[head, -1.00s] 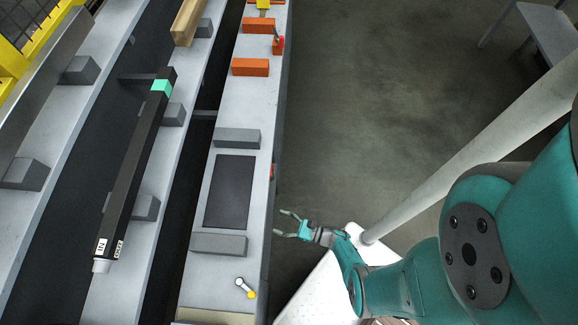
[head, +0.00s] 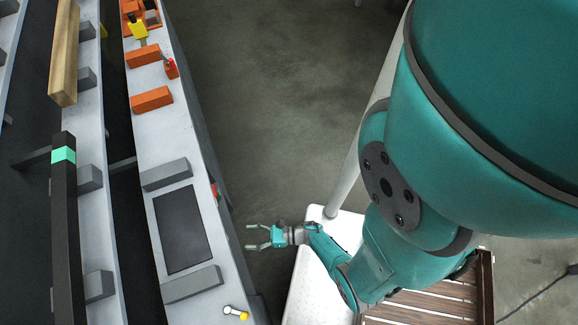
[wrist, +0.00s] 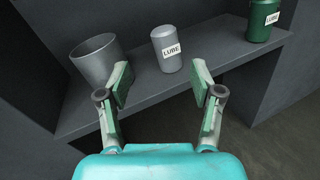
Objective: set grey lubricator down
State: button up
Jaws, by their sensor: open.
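The grey lubricator (wrist: 168,50), a small can with a white LUBE label, stands upright on a dark grey shelf (wrist: 225,56) in the wrist view. My gripper (wrist: 162,84) is open and empty, its two fingers spread just short of the lubricator, which shows beyond and between the fingertips. In the head view my gripper (head: 252,237) points at the side of the long bench, low beside it. The lubricator and the shelf cannot be made out in the head view.
An open grey cup (wrist: 97,58) stands left of the lubricator and a green LUBE can (wrist: 262,22) stands to the right. The bench top (head: 160,128) carries grey blocks, a dark plate (head: 183,228) and orange blocks (head: 151,99). Open floor (head: 270,100) lies right of the bench.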

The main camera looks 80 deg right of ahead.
jog(key=s+a+r+n+h, duration=0.1)
jog(key=s+r+n, duration=0.4)
jog(key=r+n, duration=0.6)
jog(key=s+a+r+n+g+h, duration=0.1)
jog(key=s+r+n, duration=0.4)
jog(key=r+n, duration=0.7)
jog(key=s+a+r+n+g+h, duration=0.1)
jog(key=s+r+n+h, duration=0.2)
jog(key=r+n, duration=0.9)
notch_tip(320, 180, up, 7)
jog(key=shift+s+f, duration=0.1)
jog(key=shift+s, duration=1.1)
jog(key=shift+s+d, duration=0.1)
